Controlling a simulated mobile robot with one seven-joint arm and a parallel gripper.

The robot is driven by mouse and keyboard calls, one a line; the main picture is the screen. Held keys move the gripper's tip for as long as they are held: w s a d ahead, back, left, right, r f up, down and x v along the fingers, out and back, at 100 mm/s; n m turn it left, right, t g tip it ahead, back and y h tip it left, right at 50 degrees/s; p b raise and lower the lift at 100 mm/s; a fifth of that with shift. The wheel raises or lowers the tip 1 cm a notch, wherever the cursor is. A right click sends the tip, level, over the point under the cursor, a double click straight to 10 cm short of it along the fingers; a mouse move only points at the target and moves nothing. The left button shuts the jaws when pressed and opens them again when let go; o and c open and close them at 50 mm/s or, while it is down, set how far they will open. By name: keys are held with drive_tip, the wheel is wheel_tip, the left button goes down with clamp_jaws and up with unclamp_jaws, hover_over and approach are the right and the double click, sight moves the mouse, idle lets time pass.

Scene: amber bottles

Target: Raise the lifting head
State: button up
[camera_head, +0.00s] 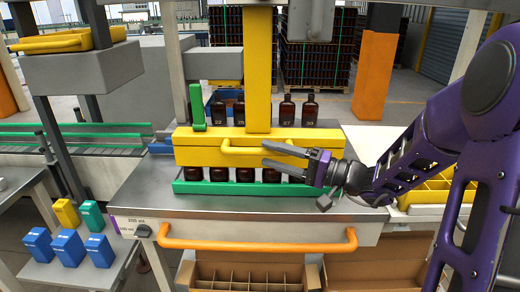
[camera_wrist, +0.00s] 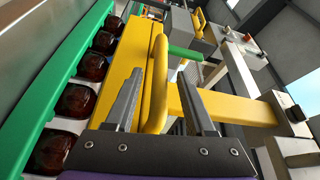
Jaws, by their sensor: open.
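The lifting head (camera_head: 190,150) is a wide yellow bar on a vertical yellow post (camera_head: 258,70), low over the steel table. Its yellow handle (camera_head: 235,151) sticks out in front. My gripper (camera_head: 268,153) is open at the right part of this handle. In the wrist view the handle (camera_wrist: 156,95) lies between the two open fingers, which are not closed on it. Whether a finger touches it I cannot tell. The bar (camera_wrist: 115,65) runs beside the left finger. Amber bottles (camera_head: 245,174) stand below the bar, their tops hidden by it; they also show in the wrist view (camera_wrist: 76,100).
A green rail (camera_head: 275,188) runs before the bottles. More numbered bottles (camera_head: 309,112) stand behind the bar. An orange rail (camera_head: 250,246) edges the steel table (camera_head: 145,195). Open cardboard boxes (camera_head: 250,270) sit below. A yellow crate (camera_head: 428,190) stands at right, blue and coloured cartons (camera_head: 67,248) at left.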

drive_tip(key=shift+x, duration=1.8)
clamp_jaws()
